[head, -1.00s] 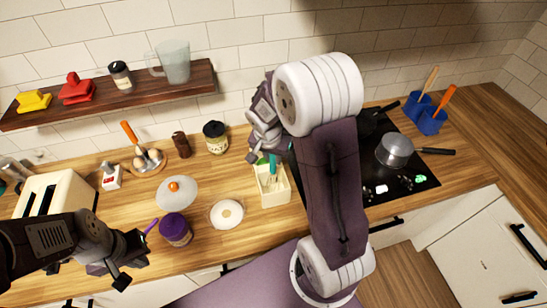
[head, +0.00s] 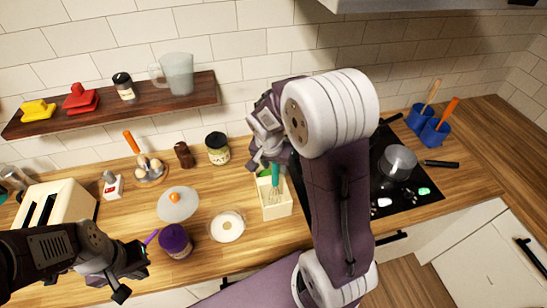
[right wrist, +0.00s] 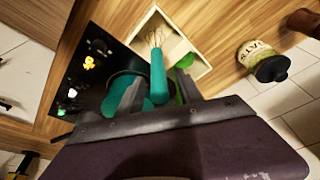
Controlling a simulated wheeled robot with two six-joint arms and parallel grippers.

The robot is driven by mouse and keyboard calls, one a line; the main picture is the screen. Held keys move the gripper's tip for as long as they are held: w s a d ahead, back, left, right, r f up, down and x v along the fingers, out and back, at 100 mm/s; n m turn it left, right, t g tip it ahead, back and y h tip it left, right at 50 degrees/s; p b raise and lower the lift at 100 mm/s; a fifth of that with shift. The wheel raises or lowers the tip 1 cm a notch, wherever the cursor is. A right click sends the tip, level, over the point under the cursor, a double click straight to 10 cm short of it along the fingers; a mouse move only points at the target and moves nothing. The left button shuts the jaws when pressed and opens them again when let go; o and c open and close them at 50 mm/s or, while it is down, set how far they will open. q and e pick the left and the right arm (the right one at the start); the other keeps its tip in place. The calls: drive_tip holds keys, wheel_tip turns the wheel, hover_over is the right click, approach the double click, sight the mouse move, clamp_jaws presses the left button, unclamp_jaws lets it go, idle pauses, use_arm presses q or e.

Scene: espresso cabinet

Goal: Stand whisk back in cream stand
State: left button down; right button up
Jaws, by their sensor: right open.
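The whisk has a teal handle (head: 275,176) and wire loops. Its loops are down inside the cream stand (head: 277,213), and it leans a little. In the right wrist view the whisk handle (right wrist: 157,76) points toward my gripper, and its loops sit within the stand's rim (right wrist: 198,58). My right gripper (head: 262,162) is open, just above the handle; in the right wrist view its fingers (right wrist: 160,90) lie either side of the handle's end, with gaps. My left gripper (head: 132,272) hangs at the counter's front left, its jaws unclear.
A green utensil (right wrist: 184,62) is also in the stand. The black hob with a saucepan (head: 398,163) lies right. A white dish (head: 227,226), a purple-lidded jar (head: 175,241) and a dark-lidded jar (head: 217,149) stand left of the stand.

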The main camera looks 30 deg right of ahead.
drive_tip(key=v, duration=0.9)
drive_tip(key=s+a+f+n+y, duration=0.2)
drive_tip(key=s+a+f+n, duration=0.4)
drive_tip(key=s+f+n, duration=0.3)
drive_tip(key=shift+s+f+g+b, duration=0.3)
drive_tip(key=shift+s+f+g, duration=0.1)
drive_tip(key=shift+s+f, duration=0.65)
wheel_tip(320, 180, down, 9)
drive_tip(key=b, duration=0.9)
